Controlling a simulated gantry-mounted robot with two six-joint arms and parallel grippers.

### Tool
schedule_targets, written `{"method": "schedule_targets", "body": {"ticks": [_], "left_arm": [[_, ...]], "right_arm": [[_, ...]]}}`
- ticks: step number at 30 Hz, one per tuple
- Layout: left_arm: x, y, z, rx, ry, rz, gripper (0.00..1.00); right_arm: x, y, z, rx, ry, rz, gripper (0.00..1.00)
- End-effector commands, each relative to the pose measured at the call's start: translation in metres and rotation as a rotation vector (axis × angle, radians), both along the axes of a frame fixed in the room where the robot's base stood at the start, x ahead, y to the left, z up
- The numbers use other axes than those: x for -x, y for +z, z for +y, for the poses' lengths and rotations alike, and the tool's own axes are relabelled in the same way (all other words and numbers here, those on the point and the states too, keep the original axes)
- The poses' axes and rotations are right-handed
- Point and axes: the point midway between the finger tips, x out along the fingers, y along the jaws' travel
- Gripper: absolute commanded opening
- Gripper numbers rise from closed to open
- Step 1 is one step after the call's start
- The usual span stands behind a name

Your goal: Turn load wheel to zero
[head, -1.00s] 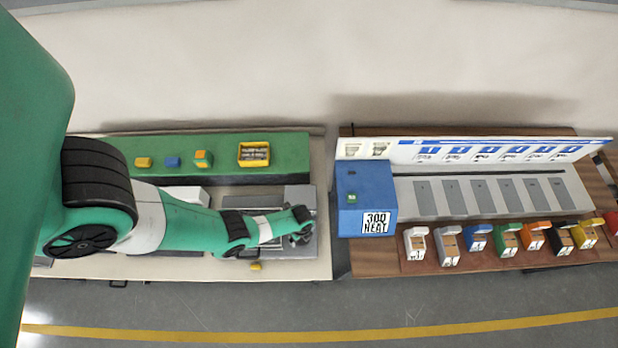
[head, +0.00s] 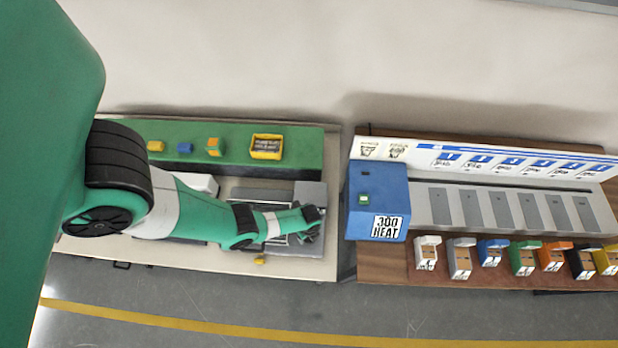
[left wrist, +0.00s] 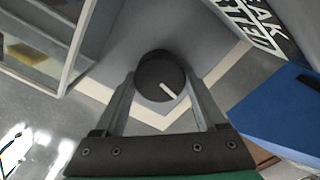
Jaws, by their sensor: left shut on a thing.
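The load wheel (left wrist: 160,75) is a round black knob with a white pointer line in the middle of the left wrist view. The pointer runs toward the lower right of that view. My left gripper (left wrist: 160,92) has its two fingers on either side of the knob and is shut on it. In the head view the left gripper (head: 308,228) is at the right end of the grey machine (head: 311,195) on the left table, and the arm hides the knob there. My right gripper is not in view.
A blue box (head: 376,193) labelled 300 HEAT stands on the brown table to the right. A yellow bin (head: 266,146) and small coloured blocks sit on the green strip (head: 235,170) behind my arm. A gap separates the two tables.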

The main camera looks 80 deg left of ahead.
Motion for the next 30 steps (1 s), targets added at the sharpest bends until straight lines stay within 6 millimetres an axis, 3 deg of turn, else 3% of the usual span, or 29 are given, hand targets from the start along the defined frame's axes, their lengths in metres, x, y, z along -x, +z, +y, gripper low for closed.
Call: {"method": "schedule_targets", "body": {"ticks": [14,30], "left_arm": [[0.0000,-0.0001,0.0000,0.000,0.105,0.001,0.17],[-0.0005,-0.0002,0.0006,0.001,0.573,0.001,0.17]], "right_arm": [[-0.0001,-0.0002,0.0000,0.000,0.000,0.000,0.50],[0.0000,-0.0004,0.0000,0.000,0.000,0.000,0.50]]}}
